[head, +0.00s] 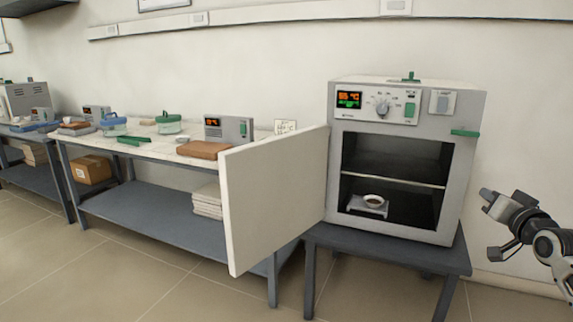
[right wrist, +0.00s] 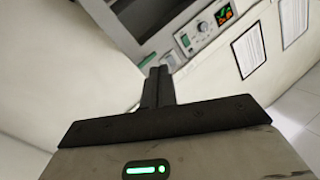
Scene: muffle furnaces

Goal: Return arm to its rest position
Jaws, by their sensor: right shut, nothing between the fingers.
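My right gripper (head: 492,222) is at the right of the head view, to the right of the furnace and apart from it. In the right wrist view its two dark fingers (right wrist: 158,85) are together, with nothing between them. The muffle furnace (head: 458,150) is a grey box with its door (head: 272,200) swung wide open to the left. Inside, a small dish with dark contents (head: 373,201) sits on a pale block (head: 360,209) on the chamber's lower level. The furnace's control panel (right wrist: 208,28) shows tilted in the right wrist view. My left gripper is out of view.
The furnace stands on a dark table (head: 440,258). The open door reaches out in front of a long bench (head: 150,152) holding a brown block (head: 203,150), a small controller (head: 228,129) and green-lidded containers (head: 168,123). The floor in front is clear.

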